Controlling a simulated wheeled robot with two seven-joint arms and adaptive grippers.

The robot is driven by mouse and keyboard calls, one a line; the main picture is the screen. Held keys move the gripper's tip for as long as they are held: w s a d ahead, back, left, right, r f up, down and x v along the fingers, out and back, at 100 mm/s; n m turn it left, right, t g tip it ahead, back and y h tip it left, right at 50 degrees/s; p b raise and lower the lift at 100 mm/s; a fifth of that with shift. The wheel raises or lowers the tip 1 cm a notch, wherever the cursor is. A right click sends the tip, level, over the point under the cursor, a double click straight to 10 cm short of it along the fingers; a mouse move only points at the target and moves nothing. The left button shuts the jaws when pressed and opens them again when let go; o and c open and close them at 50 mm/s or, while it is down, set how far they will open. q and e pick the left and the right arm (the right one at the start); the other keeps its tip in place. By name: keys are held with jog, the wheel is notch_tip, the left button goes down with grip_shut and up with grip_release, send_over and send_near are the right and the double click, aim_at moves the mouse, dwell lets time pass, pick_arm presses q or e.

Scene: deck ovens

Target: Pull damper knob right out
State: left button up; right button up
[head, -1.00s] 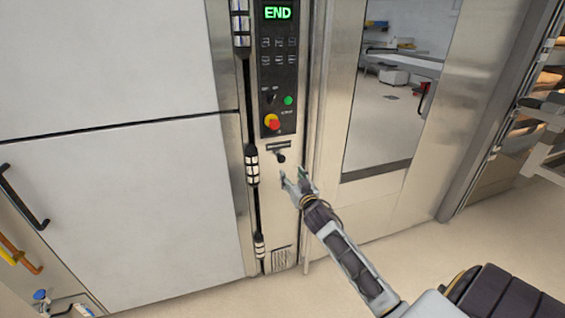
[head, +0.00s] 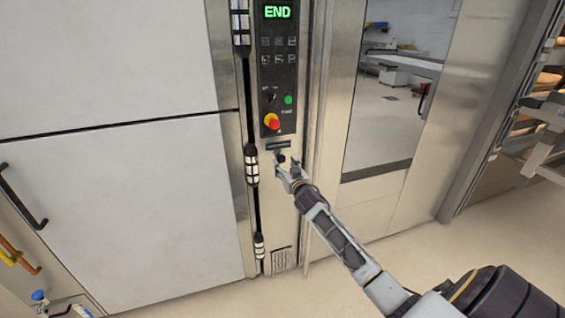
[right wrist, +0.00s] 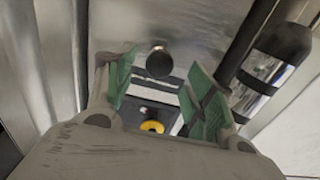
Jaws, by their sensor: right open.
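The damper knob (head: 281,158) is a small dark round knob on the steel strip below the control panel. In the right wrist view the knob (right wrist: 160,62) shows as a dark ball near the middle, between the two green-padded fingers and a little beyond them. My right gripper (head: 286,168) is open, with its fingertips close around the knob in the head view. In the right wrist view the right gripper (right wrist: 160,100) has nothing between its pads that I can see held. Whether a finger touches the knob I cannot tell. My left gripper is not in view.
A dark rail with pale segments (head: 252,165) runs close on the left. A windowed steel door (head: 395,90) stands to the right. Floor is clear below.

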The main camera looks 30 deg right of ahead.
aim_at(282, 160)
jog(key=shift+x, duration=1.05)
jog(key=shift+w+d, duration=0.15)
jog(key=shift+w, duration=0.5)
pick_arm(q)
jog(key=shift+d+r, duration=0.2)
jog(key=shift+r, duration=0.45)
pick_arm(e)
jog(key=shift+w, duration=0.2)
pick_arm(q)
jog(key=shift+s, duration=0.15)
pick_arm(e)
jog(key=shift+c, duration=0.3)
